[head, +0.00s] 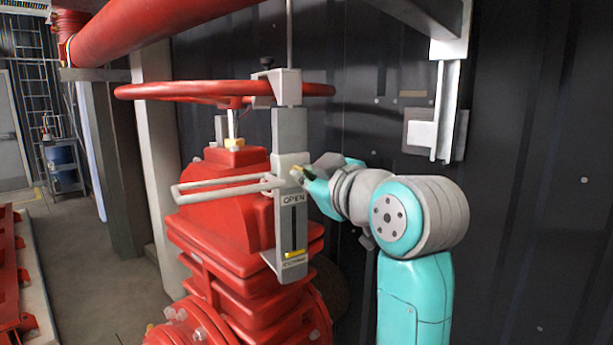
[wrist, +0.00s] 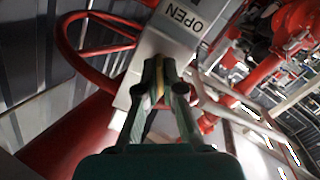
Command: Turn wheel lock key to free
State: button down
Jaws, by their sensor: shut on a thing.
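The red handwheel (head: 200,91) lies flat above the red valve body (head: 225,215). A grey upright lock plate (head: 291,130) stands in front of the wheel, with a bracket at the wheel's rim. The plate carries an "OPEN" label (head: 294,199), a dark slot and a yellow marker (head: 295,254) low down. My gripper (head: 306,174) reaches the plate from the right, just above the label. It is shut on the small brass-coloured key (head: 297,169). In the wrist view the key (wrist: 157,82) shows between the fingers; the keyhole and key angle are hidden.
A pale bar loop (head: 222,188) sticks out left from the plate. A red pipe (head: 150,27) crosses above. The dark wall (head: 540,170) is behind my arm, with a pale metal bracket (head: 448,110) on it. Open floor (head: 85,260) lies to the left.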

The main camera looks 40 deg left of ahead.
jog(key=m, duration=0.5)
jog(key=shift+f+g, duration=0.1)
jog(key=shift+g, duration=0.2)
jog(key=shift+m, duration=0.4)
jog(key=c, duration=1.3)
grip_release()
jog(key=v, duration=1.2)
jog(key=shift+w, duration=0.1)
